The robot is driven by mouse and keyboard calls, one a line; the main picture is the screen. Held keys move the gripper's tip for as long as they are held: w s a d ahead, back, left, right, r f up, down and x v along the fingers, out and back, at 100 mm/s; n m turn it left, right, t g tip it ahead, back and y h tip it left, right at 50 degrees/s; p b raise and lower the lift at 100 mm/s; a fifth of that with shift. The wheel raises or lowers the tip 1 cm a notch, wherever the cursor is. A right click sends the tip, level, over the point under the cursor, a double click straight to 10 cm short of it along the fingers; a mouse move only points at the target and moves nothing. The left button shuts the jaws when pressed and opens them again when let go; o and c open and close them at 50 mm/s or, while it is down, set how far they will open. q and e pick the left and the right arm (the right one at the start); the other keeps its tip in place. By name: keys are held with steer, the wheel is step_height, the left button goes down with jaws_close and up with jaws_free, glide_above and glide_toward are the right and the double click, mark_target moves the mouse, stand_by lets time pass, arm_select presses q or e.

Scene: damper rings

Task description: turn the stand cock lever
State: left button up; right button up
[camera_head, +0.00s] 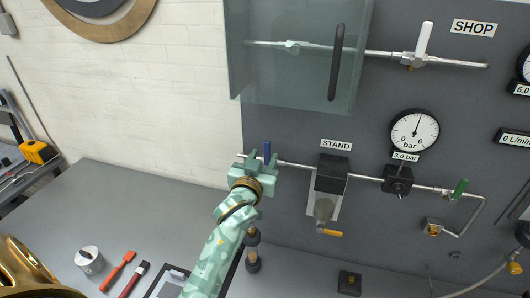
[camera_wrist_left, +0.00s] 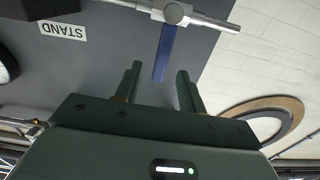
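The stand cock lever (camera_head: 267,153) is blue and points up from the pipe left of the STAND label. In the left wrist view the blue lever (camera_wrist_left: 163,54) stands across the pipe from the silver valve body (camera_wrist_left: 174,13). My left gripper (camera_head: 255,161) is at the lever in the head view and hides part of the valve. In the left wrist view my left gripper (camera_wrist_left: 157,75) is open, its fingers apart on either side of the lever's free end. No contact shows, and how deep the lever sits between the fingers is unclear. My right gripper is not in view.
A clear shield (camera_head: 290,85) with a dark handle (camera_head: 336,62) hangs above my left gripper. The pipe runs right to a black block (camera_head: 332,172), a gauge (camera_head: 414,133) and a green lever (camera_head: 460,188).

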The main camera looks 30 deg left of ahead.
arm_select(q)
steer(key=p+v, duration=0.1)
steer(key=v, duration=0.2)
steer(key=shift+s+d, duration=0.1)
steer(key=shift+s, duration=0.15)
stand_by(0.4)
